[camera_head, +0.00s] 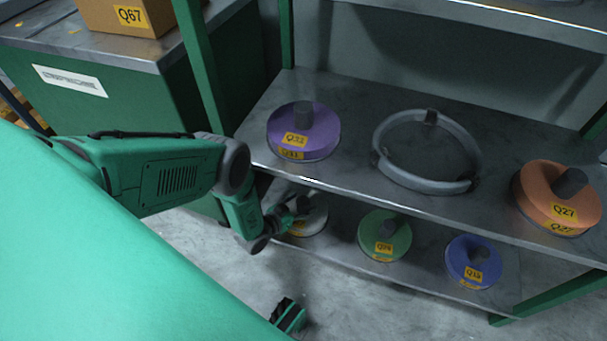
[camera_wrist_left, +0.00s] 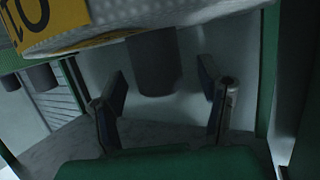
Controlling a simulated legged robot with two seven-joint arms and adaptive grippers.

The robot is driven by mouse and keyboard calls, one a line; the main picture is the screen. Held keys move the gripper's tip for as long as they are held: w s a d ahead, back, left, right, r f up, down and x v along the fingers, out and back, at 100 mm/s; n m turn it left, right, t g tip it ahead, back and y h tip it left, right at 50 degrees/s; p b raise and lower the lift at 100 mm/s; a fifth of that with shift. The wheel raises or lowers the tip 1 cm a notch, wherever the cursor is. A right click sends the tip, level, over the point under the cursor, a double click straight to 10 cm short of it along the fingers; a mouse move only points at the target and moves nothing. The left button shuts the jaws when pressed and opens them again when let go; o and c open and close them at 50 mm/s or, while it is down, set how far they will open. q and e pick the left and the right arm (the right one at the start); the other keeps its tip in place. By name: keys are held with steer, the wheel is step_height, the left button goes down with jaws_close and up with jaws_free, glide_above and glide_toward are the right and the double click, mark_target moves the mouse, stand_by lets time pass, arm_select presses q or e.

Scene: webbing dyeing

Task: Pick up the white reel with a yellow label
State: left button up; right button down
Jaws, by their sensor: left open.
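The white reel (camera_head: 314,222) lies on the lower shelf at its left end, partly hidden by my left gripper (camera_head: 284,216). Its yellow label is mostly covered in the head view. In the left wrist view the white reel (camera_wrist_left: 185,17) fills the top, with its yellow label (camera_wrist_left: 50,20) at the upper left and its dark grey hub (camera_wrist_left: 153,62) sticking out. My left gripper (camera_wrist_left: 165,92) is open. Its two fingers stand on either side of the hub, with a visible gap on each side.
A purple reel (camera_head: 303,132), a grey ring (camera_head: 470,150) and an orange reel (camera_head: 540,195) are on the upper shelf (camera_head: 350,110). A green reel (camera_head: 384,230) and a blue reel (camera_head: 473,258) share the lower shelf. The upper shelf's front edge is close above my left gripper.

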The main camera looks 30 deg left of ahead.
arm_select(q)
steer(key=shift+w+a+f, duration=0.15)
steer(key=shift+w+f, duration=0.15)
steer(key=shift+w, duration=0.15)
steer(key=shift+d+r, duration=0.15)
steer(key=shift+d, duration=0.15)
steer(key=c, duration=0.7)
steer(key=shift+r, duration=0.15)
jaws_close()
